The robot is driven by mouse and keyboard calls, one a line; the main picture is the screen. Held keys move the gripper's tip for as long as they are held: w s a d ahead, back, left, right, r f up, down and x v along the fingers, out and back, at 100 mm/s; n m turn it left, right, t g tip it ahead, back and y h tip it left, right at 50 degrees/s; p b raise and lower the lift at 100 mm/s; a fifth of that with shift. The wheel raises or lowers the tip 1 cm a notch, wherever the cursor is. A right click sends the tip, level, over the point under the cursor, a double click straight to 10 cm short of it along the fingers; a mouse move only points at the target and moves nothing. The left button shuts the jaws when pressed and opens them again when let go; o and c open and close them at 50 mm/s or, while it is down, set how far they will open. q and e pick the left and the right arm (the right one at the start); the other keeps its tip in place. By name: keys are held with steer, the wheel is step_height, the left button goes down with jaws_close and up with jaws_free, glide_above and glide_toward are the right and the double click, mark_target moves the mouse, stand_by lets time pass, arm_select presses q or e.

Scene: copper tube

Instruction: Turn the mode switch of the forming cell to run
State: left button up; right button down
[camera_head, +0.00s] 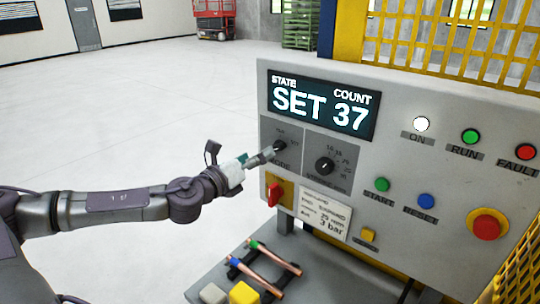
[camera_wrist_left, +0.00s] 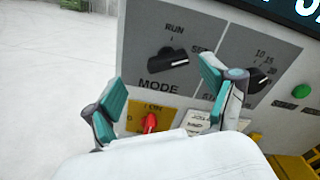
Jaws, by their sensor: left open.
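The mode switch (camera_head: 280,146) is a black knob on the grey control panel, at the panel's left under the display (camera_head: 318,106), which reads SET and 37. In the left wrist view the knob (camera_wrist_left: 168,60) sits under the RUN label, with SET to its upper right; it lies crosswise, its pale mark toward the right. My left gripper (camera_head: 262,158) is just in front of the knob. In the wrist view its teal fingers (camera_wrist_left: 164,79) are spread wide, one each side of the knob, apparently not touching it. My right gripper is not in view.
A second knob (camera_head: 324,166) is right of the mode switch, and a red rotary switch (camera_head: 274,194) on yellow is below it. Buttons and a red emergency stop (camera_head: 487,225) are farther right. Copper tubes (camera_head: 272,254) lie below the panel. Open floor is at left.

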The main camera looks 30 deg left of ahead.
mark_target(275, 148)
arm_select(q)
steer(key=shift+h, duration=0.3)
steer(key=shift+w+d+p, duration=0.2)
steer(key=shift+w+p, duration=0.15)
steer(key=shift+w, duration=0.45)
steer(key=shift+w+d+p, duration=0.2)
steer(key=shift+w+p, duration=0.1)
steer(key=shift+w, duration=0.5)
steer(key=shift+w+d+p, duration=0.2)
steer(key=shift+w+p, duration=0.15)
steer(key=shift+w, duration=0.45)
steer(key=c, duration=1.2)
steer(key=shift+o, duration=0.2)
